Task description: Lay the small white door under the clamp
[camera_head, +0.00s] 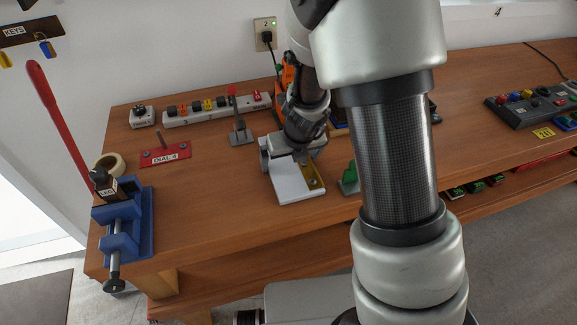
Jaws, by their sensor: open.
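The small white door (286,187) lies flat on the wooden bench, a little in front of the middle of the bench top. It has a brass-coloured strip (309,172) with small round fittings along its right side. My gripper (291,158) is open at the far end of the door, pointing down, with a finger towards each side. I cannot tell whether the fingers touch it. A grey clamp (241,136) with an upright red-tipped handle stands behind and left of the door, apart from it. The far end of the door is partly hidden by my gripper.
A red plate marked DIAL 4 (166,155) lies left of the clamp. A blue vise (125,222) sits at the left edge. A power strip (216,109) runs behind. A green object (349,178) is close right of the door. Bench between vise and door is clear.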

